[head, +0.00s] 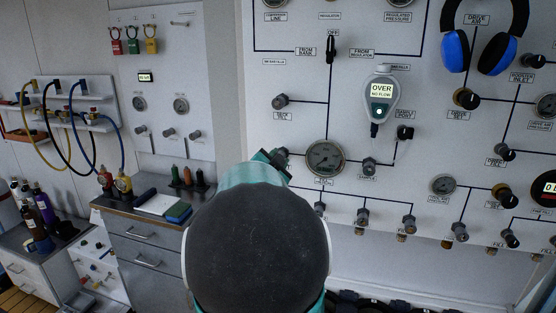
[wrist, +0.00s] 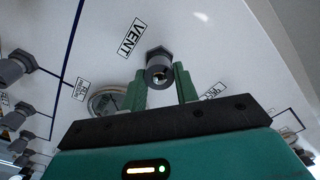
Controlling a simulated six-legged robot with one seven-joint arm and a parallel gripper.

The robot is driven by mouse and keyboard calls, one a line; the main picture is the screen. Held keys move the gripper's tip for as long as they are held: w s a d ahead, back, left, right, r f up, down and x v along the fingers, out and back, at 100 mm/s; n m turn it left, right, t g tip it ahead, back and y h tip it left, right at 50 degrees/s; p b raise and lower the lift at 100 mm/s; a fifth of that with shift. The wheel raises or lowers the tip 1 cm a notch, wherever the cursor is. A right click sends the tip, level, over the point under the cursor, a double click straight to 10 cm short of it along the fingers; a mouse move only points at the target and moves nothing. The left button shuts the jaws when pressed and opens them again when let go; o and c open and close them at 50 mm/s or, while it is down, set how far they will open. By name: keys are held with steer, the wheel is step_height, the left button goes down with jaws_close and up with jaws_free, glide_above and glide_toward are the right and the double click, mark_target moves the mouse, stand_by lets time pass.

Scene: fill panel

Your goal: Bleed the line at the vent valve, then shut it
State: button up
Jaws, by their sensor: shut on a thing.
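The vent valve (wrist: 158,56) is a dark grey knob on the white panel, beside a label reading VENT (wrist: 133,38). My gripper (wrist: 163,80) has its two green fingers on either side of this knob, shut on it. In the head view my gripper (head: 270,159) reaches the panel just left of a round gauge (head: 325,158), and the valve is mostly hidden behind it. The gauge's needle is too small to read surely.
Several other knobs stand nearby, including the sample valve (head: 369,166) and one above the gripper (head: 281,101). Blue and black ear defenders (head: 455,50) hang at upper right. A grey drawer cabinet (head: 145,243) with bottles and a notebook stands at left.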

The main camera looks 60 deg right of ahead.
steer(key=m, duration=1.8)
steer(key=shift+f+m, duration=0.2)
steer(key=shift+m, duration=0.2)
steer(key=o, duration=0.9)
steer(key=shift+o, duration=0.4)
steer(key=s+a, duration=0.2)
steer(key=a, duration=1.1)
steer(key=shift+a, duration=0.3)
